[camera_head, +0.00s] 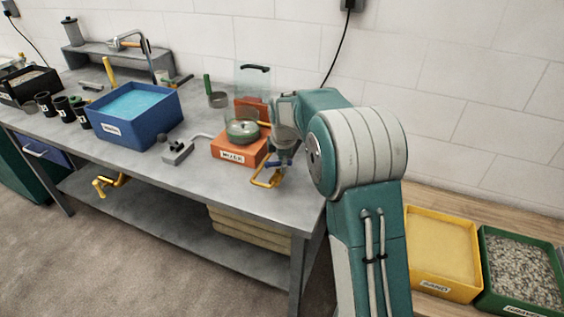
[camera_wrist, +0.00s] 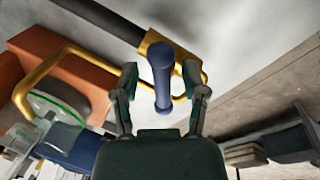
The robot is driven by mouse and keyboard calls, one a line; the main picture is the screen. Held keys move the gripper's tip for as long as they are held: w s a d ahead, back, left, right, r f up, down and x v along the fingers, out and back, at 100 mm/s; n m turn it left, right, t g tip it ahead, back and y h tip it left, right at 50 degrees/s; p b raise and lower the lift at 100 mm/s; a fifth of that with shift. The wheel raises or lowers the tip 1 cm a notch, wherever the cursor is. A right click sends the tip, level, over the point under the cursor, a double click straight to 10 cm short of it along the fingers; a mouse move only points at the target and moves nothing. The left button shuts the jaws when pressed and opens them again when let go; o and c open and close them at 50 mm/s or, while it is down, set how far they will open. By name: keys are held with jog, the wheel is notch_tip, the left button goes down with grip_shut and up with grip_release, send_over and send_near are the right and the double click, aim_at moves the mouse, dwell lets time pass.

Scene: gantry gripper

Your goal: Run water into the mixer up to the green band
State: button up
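The mixer (camera_head: 232,155) is an orange labelled box near the right end of the grey bench, with a round greenish bowl (camera_head: 242,131) on top. In the wrist view the mixer's orange side (camera_wrist: 78,78) is at left, beside a clear vessel with a green line (camera_wrist: 62,106). My gripper (camera_head: 285,158) is right of the mixer. In the wrist view my gripper (camera_wrist: 160,70) has its fingers apart on either side of a blue handle (camera_wrist: 163,78), with gaps showing. The handle joins a dark bar with a gold collar (camera_wrist: 153,42). The bowl's water level cannot be seen.
A blue bin of water (camera_head: 112,128) stands left of the mixer, with a small grey block with a lever (camera_head: 178,150) between. A metal tap (camera_head: 130,42) is behind. A yellow frame (camera_head: 268,181) is at the bench's front edge. Yellow (camera_head: 440,283) and green bins (camera_head: 520,310) are right.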

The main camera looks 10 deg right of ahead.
notch_tip(320, 180, up, 12)
jog(key=s, duration=0.2)
jog(key=shift+a+f, duration=0.15)
jog(key=shift+s, duration=0.1)
dwell(7.0)
